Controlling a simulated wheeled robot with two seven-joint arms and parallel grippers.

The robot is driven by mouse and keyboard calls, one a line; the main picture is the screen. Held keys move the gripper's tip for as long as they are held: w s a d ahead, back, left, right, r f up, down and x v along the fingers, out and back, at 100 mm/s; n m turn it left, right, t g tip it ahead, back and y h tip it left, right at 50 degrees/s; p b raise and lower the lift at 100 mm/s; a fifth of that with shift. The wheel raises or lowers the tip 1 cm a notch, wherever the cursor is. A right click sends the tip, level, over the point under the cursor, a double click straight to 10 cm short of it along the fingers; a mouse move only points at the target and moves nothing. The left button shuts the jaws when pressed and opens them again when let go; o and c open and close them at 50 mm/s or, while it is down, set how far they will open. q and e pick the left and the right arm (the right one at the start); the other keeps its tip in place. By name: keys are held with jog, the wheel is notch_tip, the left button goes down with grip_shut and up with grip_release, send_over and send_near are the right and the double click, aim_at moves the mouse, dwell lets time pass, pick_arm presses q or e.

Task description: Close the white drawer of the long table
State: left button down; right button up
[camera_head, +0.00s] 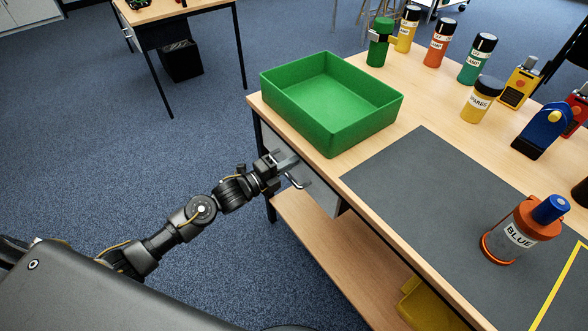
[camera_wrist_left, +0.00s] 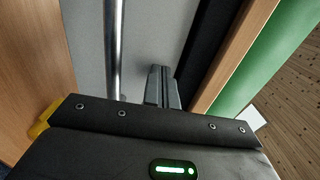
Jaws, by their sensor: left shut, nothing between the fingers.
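The white drawer (camera_head: 322,194) is under the near edge of the long table (camera_head: 420,115). Its pale front shows no open interior, and it looks near flush with the table edge; any small gap cannot be told. Its metal bar handle (camera_head: 298,181) also shows in the left wrist view (camera_wrist_left: 115,45), against the drawer front (camera_wrist_left: 143,32). My left gripper (camera_head: 288,162) is shut and empty, its fingertips at the drawer front beside the handle. In the left wrist view the closed fingers (camera_wrist_left: 163,85) point at the front; contact cannot be told. My right gripper is out of view.
A green tray (camera_head: 332,105) stands on the table above the drawer. Several bottles and tools line the back. A lower shelf (camera_head: 330,250) runs beneath.

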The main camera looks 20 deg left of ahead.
pick_arm(q)
jog(key=shift+w+r, duration=0.15)
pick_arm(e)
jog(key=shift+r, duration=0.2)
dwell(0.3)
pick_arm(q)
jog(key=v, duration=1.4)
jog(key=shift+p, duration=0.3)
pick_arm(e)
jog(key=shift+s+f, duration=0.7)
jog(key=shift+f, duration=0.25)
pick_arm(q)
jog(key=shift+a, duration=0.1)
